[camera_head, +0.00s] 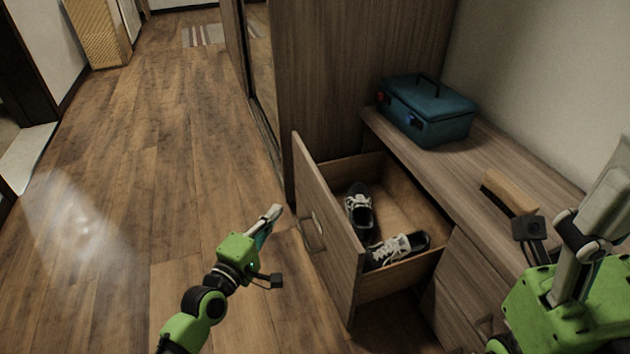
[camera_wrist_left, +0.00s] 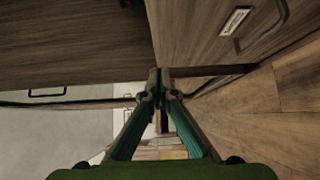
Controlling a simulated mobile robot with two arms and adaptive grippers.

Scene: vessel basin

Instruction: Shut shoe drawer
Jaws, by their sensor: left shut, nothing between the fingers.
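The shoe drawer (camera_head: 322,222) is pulled out of the wooden cabinet (camera_head: 450,150), with its front standing well clear of the cabinet. A dark shoe (camera_head: 359,212) and a second black-and-white shoe (camera_head: 398,250) lie inside it. The drawer front has a handle (camera_head: 312,236). My left gripper (camera_head: 275,213) is shut and empty, in front of the drawer front and to its left, apart from it. In the left wrist view the closed fingers (camera_wrist_left: 160,82) point past a wooden front (camera_wrist_left: 215,35) with a handle and a label. My right arm shows at the right edge; its fingertips are not clearly visible.
A teal case (camera_head: 428,110) and a wooden-backed brush-like object (camera_head: 510,192) lie on the cabinet top. A tall wardrobe (camera_head: 350,70) stands behind the drawer. The wooden floor (camera_head: 150,190) to the left is clear.

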